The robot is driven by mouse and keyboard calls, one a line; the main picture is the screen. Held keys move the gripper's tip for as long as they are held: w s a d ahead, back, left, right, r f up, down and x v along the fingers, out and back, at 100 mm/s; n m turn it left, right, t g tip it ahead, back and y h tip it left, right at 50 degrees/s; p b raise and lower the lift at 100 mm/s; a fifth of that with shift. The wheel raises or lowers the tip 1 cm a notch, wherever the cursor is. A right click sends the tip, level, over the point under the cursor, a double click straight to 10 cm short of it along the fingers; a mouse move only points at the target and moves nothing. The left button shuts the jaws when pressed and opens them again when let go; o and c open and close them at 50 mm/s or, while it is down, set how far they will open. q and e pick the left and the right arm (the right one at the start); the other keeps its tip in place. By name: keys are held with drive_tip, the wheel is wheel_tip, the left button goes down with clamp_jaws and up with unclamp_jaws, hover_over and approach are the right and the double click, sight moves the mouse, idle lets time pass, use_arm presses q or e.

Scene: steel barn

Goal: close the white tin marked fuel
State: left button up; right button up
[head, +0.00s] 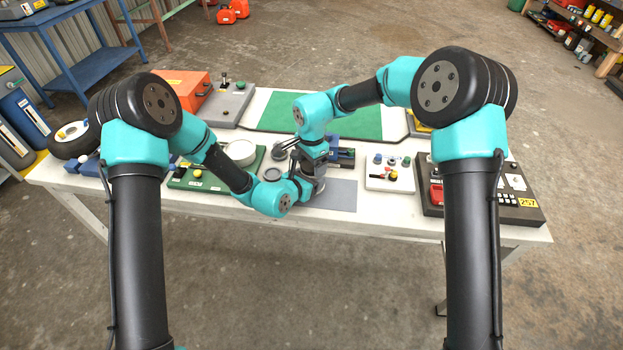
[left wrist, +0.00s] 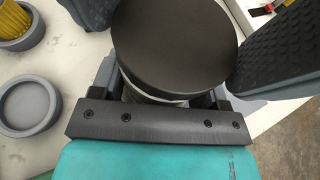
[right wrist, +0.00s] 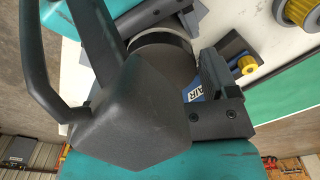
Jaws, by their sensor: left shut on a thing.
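The tin's pale body (left wrist: 132,94) shows only as a narrow strip in the left wrist view, under a wide dark round lid (left wrist: 176,45). The fuel marking is hidden. The lid lies over the tin; I cannot tell whether it is fully seated. My left gripper (left wrist: 155,98) is shut on the tin, low beside the lid. My right gripper (head: 316,160) is right above the tin in the head view. Dark parts crowd the lid (right wrist: 168,62) in the right wrist view, so its grip is unclear.
A grey mat (head: 338,197) lies at the table's front middle. A grey round holder (left wrist: 28,106) is empty; another holds a yellow filter (left wrist: 18,28). A green board (head: 190,181) is to the left, a white switch panel (head: 390,178) to the right.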

drive_tip(key=shift+o, duration=1.3)
drive_tip(key=shift+r, duration=0.1)
drive_tip(key=shift+r, duration=2.2)
drive_tip(key=shift+c, duration=0.3)
drive_tip(key=shift+r, duration=1.75)
drive_tip(key=shift+f, duration=0.1)
drive_tip(key=shift+f, duration=3.95)
